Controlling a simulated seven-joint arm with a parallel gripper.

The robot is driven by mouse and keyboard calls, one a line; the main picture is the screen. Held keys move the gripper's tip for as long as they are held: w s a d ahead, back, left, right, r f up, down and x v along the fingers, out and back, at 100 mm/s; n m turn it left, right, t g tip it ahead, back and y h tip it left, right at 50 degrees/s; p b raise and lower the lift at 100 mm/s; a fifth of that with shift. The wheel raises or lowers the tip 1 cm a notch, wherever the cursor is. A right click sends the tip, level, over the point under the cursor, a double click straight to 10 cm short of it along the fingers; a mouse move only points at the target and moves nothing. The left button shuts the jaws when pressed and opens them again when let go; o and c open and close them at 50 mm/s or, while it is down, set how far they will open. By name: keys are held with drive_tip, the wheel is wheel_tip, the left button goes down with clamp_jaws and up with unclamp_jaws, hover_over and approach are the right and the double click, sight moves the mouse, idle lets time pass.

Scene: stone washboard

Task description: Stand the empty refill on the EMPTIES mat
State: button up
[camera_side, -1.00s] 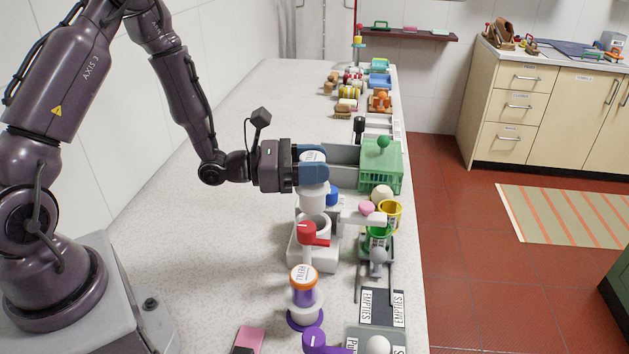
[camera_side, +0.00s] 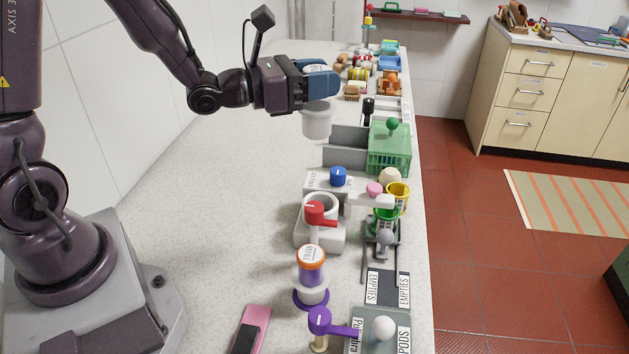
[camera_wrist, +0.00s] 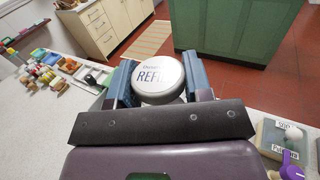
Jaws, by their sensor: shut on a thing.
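My gripper (camera_side: 322,86) is shut on a white cylindrical refill (camera_side: 317,121) and holds it upright in the air, well above the counter. In the wrist view the refill's round lid (camera_wrist: 158,77), lettered "REFILL", sits between the two blue fingers. The dark EMPTIES mat (camera_side: 388,288), with white EMPTIES labels at its sides, lies bare near the counter's front right edge, well below and nearer the camera than the refill. Another refill (camera_side: 311,270), purple with an orange-rimmed lid, stands on a purple ring.
A white holder with a red lever (camera_side: 318,213) stands between my gripper and the mat. Beside it are a blue knob (camera_side: 338,176), yellow cup (camera_side: 398,194) and green crate (camera_side: 390,150). A PODS tray (camera_side: 384,330) lies nearest.

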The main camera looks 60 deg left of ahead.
drive_tip(key=w+d+f+m+g+h, duration=0.2)
drive_tip(key=d+f+m+g+h, duration=0.15)
drive_tip(key=d+f, duration=0.2)
drive_tip(key=w+d+f+m+g+h, duration=0.25)
drive_tip(key=d+f+h, duration=0.2)
drive_tip(key=d, duration=0.25)
drive_tip(key=s+d+f+m+g+h, duration=0.1)
drive_tip(key=d+f+m+g+h, duration=0.1)
drive_tip(key=d+f+m+g, duration=0.1)
drive_tip(key=s+d+f+m+g+h, duration=0.1)
drive_tip(key=d+f+m+g+h, duration=0.1)
drive_tip(key=f+m+g, duration=0.4)
drive_tip(key=shift+d+f+g+h, duration=0.4)
drive_tip(key=shift+d+f+g, duration=0.4)
drive_tip(key=shift+f+g, duration=0.55)
drive_tip(key=shift+s+r, duration=0.1)
drive_tip(key=o, duration=1)
drive_tip(key=shift+c, duration=0.2)
